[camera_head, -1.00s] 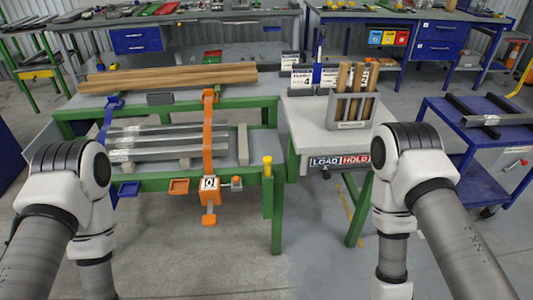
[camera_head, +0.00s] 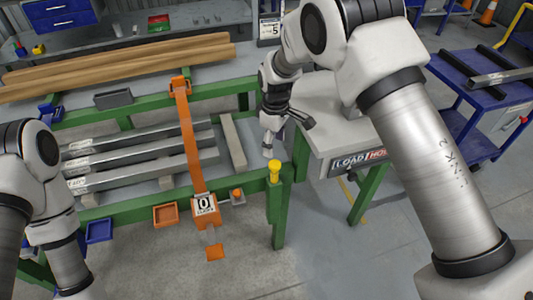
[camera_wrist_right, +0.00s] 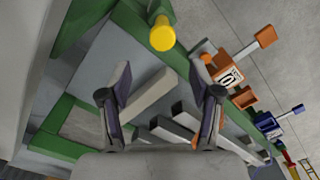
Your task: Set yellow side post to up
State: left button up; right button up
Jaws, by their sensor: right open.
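The yellow side post (camera_head: 274,171) stands at the front right corner of the green runout table (camera_head: 130,207); its round yellow cap tops a yellow shaft beside the green leg. In the right wrist view, the yellow cap (camera_wrist_right: 162,36) shows just beyond the fingertips, near the top middle. My right gripper (camera_head: 284,136) is over the table's right end, above and behind the post, apart from it. In the wrist view my right gripper (camera_wrist_right: 161,66) is open with nothing between its fingers. My left arm shows at the left edge, but its gripper is out of view.
An orange unit marked 0 (camera_head: 205,208) hangs on the front edge. Wooden planks (camera_head: 120,62) lie behind.

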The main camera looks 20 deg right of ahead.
aim_at(275, 163)
jog(key=shift+s+d+f, duration=0.25)
jog(key=shift+s+f, duration=0.45)
jog(key=shift+f, duration=0.15)
jog(key=f, duration=0.3)
jog(key=w+f, duration=0.1)
jog(key=f, duration=0.1)
jog(key=shift+a+f, duration=0.1)
jog(key=shift+a, duration=0.15)
jog(key=shift+s+d+f, duration=0.1)
jog(key=shift+s+f, duration=0.1)
jog(key=shift+f, duration=0.05)
grip_shut()
